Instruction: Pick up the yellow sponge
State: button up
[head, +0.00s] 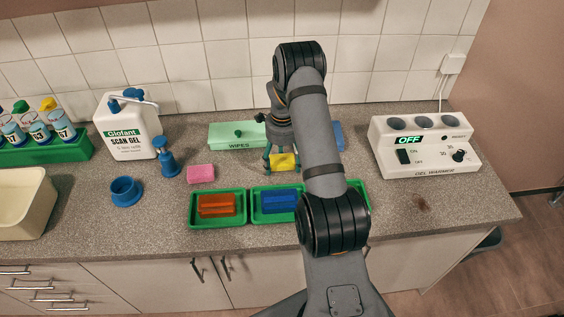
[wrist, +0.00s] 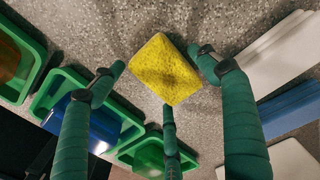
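The yellow sponge (head: 284,163) lies on the speckled counter behind the green trays. In the wrist view the sponge (wrist: 165,70) sits between the green fingers of my gripper (wrist: 157,72). The fingers are spread around it, one on each side and one at its lower edge. The fingertips are close to the sponge, and I cannot tell whether any touches it. In the head view my gripper (head: 281,158) points down at the sponge, partly hidden by my arm.
A pink sponge (head: 201,173) lies to the left. A green wipes box (head: 234,136) stands behind. A gel warmer (head: 424,148) is at right, a scan gel jug (head: 128,127) at left.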

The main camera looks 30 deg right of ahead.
jog(key=c, duration=0.5)
